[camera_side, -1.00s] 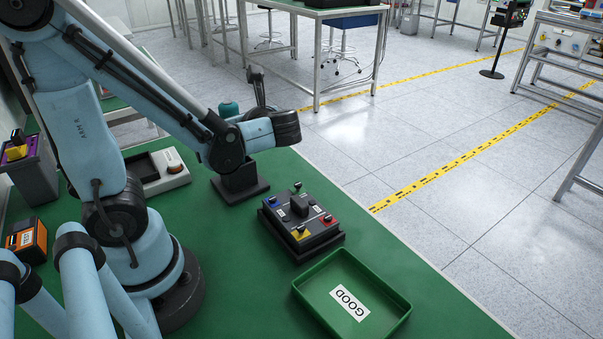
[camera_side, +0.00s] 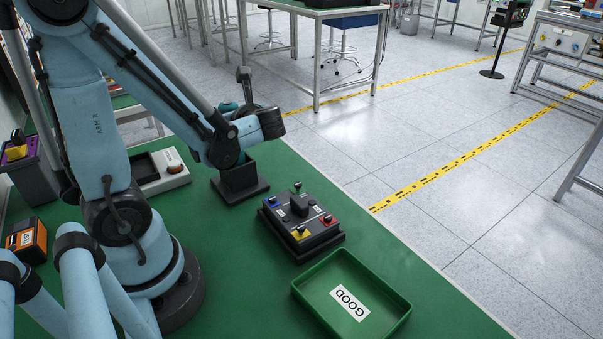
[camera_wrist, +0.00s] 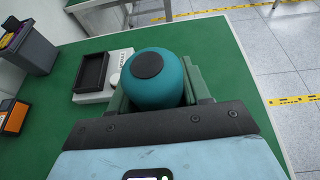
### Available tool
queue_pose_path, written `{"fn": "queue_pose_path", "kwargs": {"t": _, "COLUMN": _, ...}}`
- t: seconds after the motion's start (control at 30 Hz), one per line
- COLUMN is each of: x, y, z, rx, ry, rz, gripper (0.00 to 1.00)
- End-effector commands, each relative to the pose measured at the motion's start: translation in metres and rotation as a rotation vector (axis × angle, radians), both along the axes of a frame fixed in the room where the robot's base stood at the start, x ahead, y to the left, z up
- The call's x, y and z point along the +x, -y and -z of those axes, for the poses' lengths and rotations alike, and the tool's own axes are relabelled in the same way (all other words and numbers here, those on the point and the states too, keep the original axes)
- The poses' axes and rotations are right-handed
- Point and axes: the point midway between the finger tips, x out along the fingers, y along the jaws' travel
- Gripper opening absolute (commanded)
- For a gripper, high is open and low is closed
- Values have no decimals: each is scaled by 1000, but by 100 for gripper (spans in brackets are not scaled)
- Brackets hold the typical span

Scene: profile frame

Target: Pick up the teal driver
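The teal driver (camera_wrist: 152,86) has a rounded teal handle with a dark round cap and fills the middle of the wrist view. In the side view only its teal top (camera_side: 227,106) shows behind my arm; the rest is mostly hidden. A black holder (camera_side: 240,181) stands below it on the green bench. My gripper (camera_wrist: 158,95) is at the handle, with one grey-green finger on each side. The fingers look open around the handle; whether either touches it is not clear. My gripper is largely hidden in the side view.
A black control box (camera_side: 300,228) with coloured buttons stands right of the holder. A green tray (camera_side: 352,292) marked GOOD is at the front. A grey device (camera_side: 160,171) with a dark recess is left of the holder. The bench's right edge is close.

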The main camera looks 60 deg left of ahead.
Motion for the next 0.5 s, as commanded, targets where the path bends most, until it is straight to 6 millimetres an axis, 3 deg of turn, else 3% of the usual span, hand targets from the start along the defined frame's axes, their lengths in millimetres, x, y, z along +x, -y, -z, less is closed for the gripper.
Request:
{"fn": "queue_pose_path", "kwargs": {"t": 0.03, "x": 0, "y": 0, "z": 0, "rx": 0, "ry": 0, "rz": 0, "gripper": 31}}
{"fn": "queue_pose_path", "kwargs": {"t": 0.23, "x": 0, "y": 0, "z": 0, "rx": 0, "ry": 0, "rz": 0, "gripper": 0}}
{"fn": "queue_pose_path", "kwargs": {"t": 0.5, "x": 0, "y": 0, "z": -1, "rx": 2, "ry": 0, "rz": 0, "gripper": 0}}
